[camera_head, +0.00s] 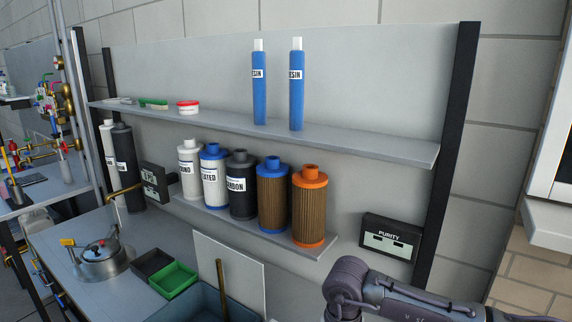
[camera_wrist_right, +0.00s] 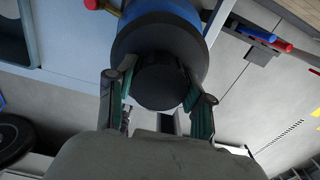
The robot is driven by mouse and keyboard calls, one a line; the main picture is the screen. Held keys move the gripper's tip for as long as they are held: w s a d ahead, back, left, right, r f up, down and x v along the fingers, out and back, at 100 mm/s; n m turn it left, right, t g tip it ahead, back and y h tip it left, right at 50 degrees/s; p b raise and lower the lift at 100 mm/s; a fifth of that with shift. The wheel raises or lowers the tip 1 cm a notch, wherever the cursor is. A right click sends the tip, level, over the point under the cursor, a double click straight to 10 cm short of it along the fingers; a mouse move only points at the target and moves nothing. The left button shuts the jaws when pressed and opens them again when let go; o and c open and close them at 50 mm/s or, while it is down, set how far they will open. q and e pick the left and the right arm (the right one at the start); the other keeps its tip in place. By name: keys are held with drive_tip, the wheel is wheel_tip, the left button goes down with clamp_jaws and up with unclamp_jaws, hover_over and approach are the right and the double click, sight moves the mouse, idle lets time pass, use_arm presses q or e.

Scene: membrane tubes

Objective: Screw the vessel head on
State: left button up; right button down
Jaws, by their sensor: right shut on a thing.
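In the right wrist view my right gripper (camera_wrist_right: 160,92) is shut on a black, round, knob-like part, which I take to be the vessel head (camera_wrist_right: 160,82). Its green-padded fingers lie on either side of the knob. The knob joins a wider dark collar (camera_wrist_right: 130,42). Beyond the collar a blue round body (camera_wrist_right: 168,10) shows, cut by the top edge; I cannot tell whether head and blue body are screwed together or only touching. My left gripper is in neither view. The head view shows only a grey link of my arm at the bottom right, not the gripper.
In the head view a wall panel carries an upper shelf (camera_head: 400,147) with two blue resin tubes (camera_head: 260,90) and a lower shelf (camera_head: 325,247) with several cartridges. A blue bin (camera_head: 190,305), green tray (camera_head: 172,280) and metal pot (camera_head: 103,262) stand on the bench. A PURITY meter (camera_head: 390,237) hangs right.

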drive_tip(key=c, duration=0.6)
unclamp_jaws()
drive_tip(key=shift+s+f, duration=0.25)
drive_tip(key=shift+o, duration=1.1)
drive_tip(key=shift+w+r, duration=0.1)
